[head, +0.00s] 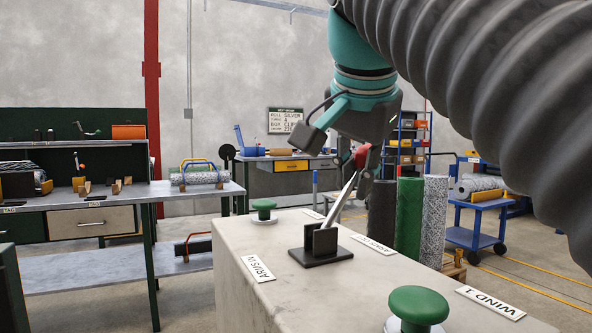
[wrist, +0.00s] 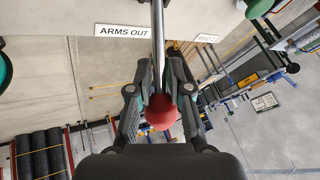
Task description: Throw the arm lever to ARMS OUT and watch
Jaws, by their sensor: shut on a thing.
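The arm lever (head: 341,201) is a silver rod rising from a black slotted base (head: 321,245) on a grey console. It tilts to the right in the head view, toward the side of the ARMS OUT label (head: 373,244), which also shows in the wrist view (wrist: 123,31). The ARMS IN label (head: 258,268) is on the other side of the base. My gripper (head: 358,162) is shut on the lever's red knob (wrist: 160,113), with a finger on each side of it in the wrist view. My gripper hides part of the knob in the head view.
The console top (head: 240,235) carries a green button (head: 264,206) behind the lever and another green button (head: 418,304) in front, near a WIND label (head: 490,302). Upright mesh rolls (head: 408,210) stand just beyond the console. A workbench (head: 100,205) is at left, a blue cart (head: 478,215) at right.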

